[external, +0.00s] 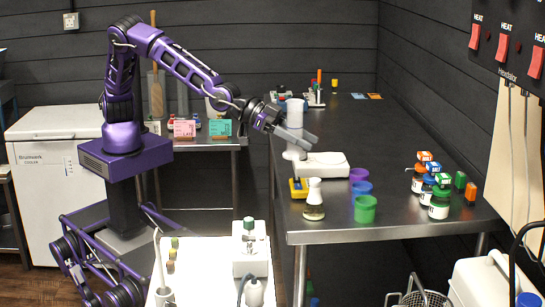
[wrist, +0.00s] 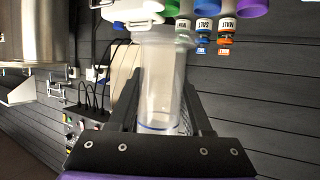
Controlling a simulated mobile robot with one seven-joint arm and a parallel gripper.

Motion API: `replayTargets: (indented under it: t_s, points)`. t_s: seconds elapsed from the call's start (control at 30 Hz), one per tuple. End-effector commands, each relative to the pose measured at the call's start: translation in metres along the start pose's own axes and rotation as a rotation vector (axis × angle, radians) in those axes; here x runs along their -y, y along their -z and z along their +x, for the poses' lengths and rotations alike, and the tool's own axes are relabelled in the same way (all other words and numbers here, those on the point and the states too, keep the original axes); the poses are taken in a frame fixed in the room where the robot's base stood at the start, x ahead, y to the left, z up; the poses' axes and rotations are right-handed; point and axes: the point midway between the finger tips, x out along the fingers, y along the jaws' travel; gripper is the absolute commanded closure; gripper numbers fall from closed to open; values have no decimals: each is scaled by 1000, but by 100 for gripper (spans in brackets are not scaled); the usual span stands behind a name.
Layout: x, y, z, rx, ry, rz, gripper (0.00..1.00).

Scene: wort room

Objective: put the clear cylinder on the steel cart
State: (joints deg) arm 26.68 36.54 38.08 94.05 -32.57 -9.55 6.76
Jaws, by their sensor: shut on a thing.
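The clear cylinder (external: 295,113) stands upright between the fingers of my gripper (external: 300,134), over the near left part of the steel bench. The wrist view shows the cylinder (wrist: 160,85), translucent with a blue line, between both dark fingers (wrist: 158,112). My gripper is shut on it. Whether its foot touches the bench is hard to tell. A small steel stand (external: 207,145), apparently the steel cart, is at the back left behind my arm.
The steel bench (external: 400,228) holds a white device (external: 325,165), a flask (external: 314,200), coloured cups (external: 365,208) and lidded jars (external: 439,202). A white cooler (external: 45,160) stands left. A white table (external: 205,272) is in front.

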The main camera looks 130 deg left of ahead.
Motion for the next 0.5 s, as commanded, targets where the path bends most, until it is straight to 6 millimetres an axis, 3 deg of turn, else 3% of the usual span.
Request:
replayTargets:
  t_s: [0.03,0.3,0.5]
  points:
    - [-31,-3,-9,0,-35,15,100]
    - [-164,-26,-69,0,-194,80,100]
    - [-238,-46,-117,1,-290,119,100]
